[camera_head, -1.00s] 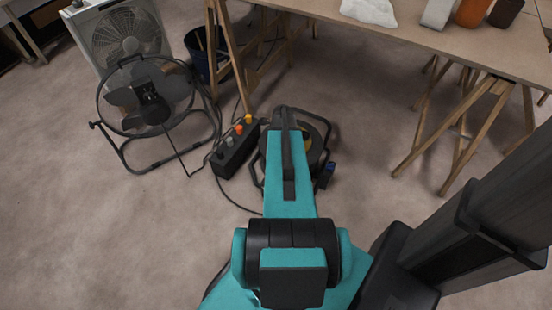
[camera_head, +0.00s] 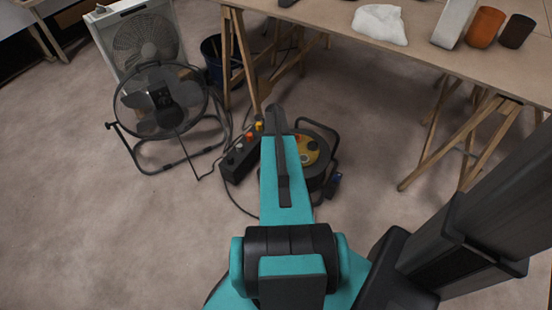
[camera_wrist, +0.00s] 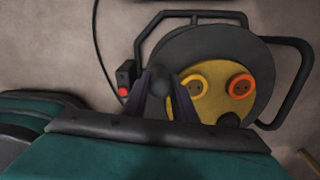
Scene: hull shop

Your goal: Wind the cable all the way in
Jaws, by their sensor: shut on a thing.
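The cable reel (camera_head: 316,166) stands on the floor beyond my arm. It has a dark round drum, a yellow face and a black tube frame. In the wrist view the yellow face (camera_wrist: 213,104) shows one yellow-ringed and one orange-ringed socket. My gripper (camera_wrist: 158,95) is shut on a dark round knob (camera_wrist: 160,82) at the left part of the reel's face. The black cable (camera_head: 239,208) curves on the floor left of the reel; it also shows in the wrist view (camera_wrist: 97,50). My arm hides the reel's left part in the head view.
A black power strip (camera_head: 240,160) with coloured plugs lies close left of the reel. A floor fan (camera_head: 160,98) and a box fan (camera_head: 140,45) stand at the left. A trestle table (camera_head: 335,37) and bucket (camera_head: 214,62) stand behind. The floor at the left front is clear.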

